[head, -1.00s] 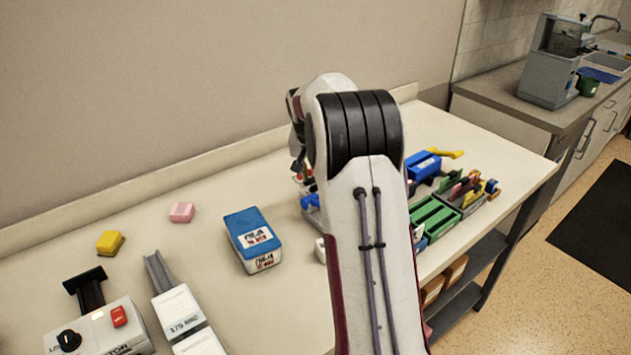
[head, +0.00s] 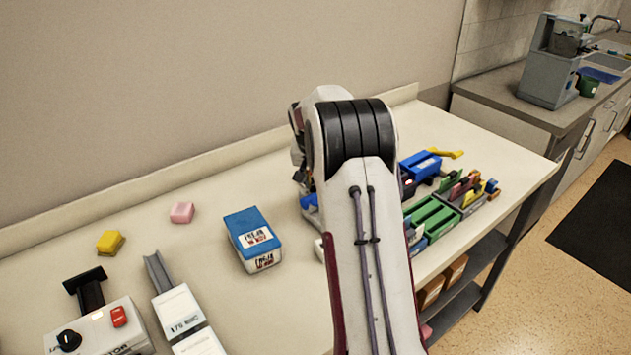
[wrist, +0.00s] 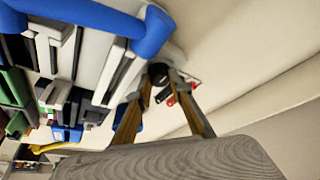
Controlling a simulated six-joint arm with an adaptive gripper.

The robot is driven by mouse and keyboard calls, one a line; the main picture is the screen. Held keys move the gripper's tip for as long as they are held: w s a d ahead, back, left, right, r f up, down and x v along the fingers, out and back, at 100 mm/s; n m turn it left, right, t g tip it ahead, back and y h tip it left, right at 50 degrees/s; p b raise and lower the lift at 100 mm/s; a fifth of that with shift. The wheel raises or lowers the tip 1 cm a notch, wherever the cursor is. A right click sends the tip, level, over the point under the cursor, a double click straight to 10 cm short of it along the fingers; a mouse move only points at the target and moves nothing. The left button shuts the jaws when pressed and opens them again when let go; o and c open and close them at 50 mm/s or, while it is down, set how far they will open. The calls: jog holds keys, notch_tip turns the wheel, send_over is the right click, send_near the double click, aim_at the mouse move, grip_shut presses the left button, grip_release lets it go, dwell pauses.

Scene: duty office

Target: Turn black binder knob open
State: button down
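In the wrist view a small round black knob (wrist: 158,74) shows at the edge of a white machine (wrist: 175,52) with a thick blue bar (wrist: 110,22). My gripper (wrist: 163,84) has its two fingers apart, with the knob at or between the fingertips. I cannot tell whether they touch it or how the knob is turned. In the head view my arm hides the gripper and most of this machine. A different black knob (head: 68,340) sits on a white device (head: 98,325) with a red switch at the lower left.
A blue-topped box (head: 252,240), a pink block (head: 182,212), a yellow block (head: 110,242) and a grey-white stapler-like tool (head: 183,315) stand on the table left of my arm. Green trays (head: 432,213) and a blue tool (head: 420,163) are at the right. The wall runs behind.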

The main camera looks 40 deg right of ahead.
jog(key=shift+n, duration=0.6)
jog(key=c, duration=2.1)
grip_release()
jog(key=shift+r, duration=0.1)
jog(key=v, duration=1.1)
jog(key=shift+s+r, duration=0.3)
jog(key=shift+r, duration=0.05)
jog(key=shift+d, duration=0.1)
